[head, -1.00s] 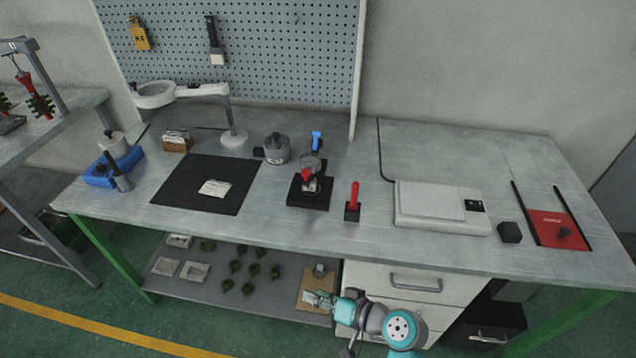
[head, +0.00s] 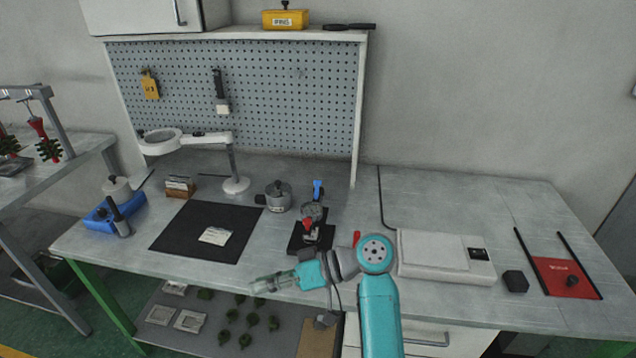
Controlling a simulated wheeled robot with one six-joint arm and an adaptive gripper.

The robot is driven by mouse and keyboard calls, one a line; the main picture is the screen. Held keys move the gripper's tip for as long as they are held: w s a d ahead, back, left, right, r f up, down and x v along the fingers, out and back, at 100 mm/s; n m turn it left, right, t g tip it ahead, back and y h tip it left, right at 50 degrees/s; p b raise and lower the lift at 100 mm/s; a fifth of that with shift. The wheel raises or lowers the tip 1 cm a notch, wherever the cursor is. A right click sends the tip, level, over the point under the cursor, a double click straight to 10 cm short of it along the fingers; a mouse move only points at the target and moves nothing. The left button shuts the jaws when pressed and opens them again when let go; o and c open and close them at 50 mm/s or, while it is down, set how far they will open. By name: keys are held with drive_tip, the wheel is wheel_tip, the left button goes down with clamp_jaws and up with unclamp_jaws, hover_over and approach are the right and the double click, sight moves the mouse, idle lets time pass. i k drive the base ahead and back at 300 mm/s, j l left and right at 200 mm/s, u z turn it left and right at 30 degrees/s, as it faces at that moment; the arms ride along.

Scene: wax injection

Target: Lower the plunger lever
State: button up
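The small injection device (head: 293,241) stands on a black base on the bench, with a round grey part and a red part on it. A blue handle (head: 318,189) sticks up at its back; I cannot tell for sure that this is the plunger lever. A separate red handle (head: 356,237) stands just right of the device, mostly hidden behind my arm. My gripper (head: 266,284) is over the bench's front edge, pointing left, in front of and below the device and apart from it. Its fingers are too small to read, and nothing clear shows in them.
A black mat (head: 183,240) with a pale packet lies left of the device. A grey pot (head: 278,197) stands behind. A white flat machine (head: 428,268) and a red plate (head: 568,282) are on the right. A magnifier lamp (head: 232,165) stands back left.

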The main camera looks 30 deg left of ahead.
sight(317, 182)
drive_tip(key=i, duration=1.5)
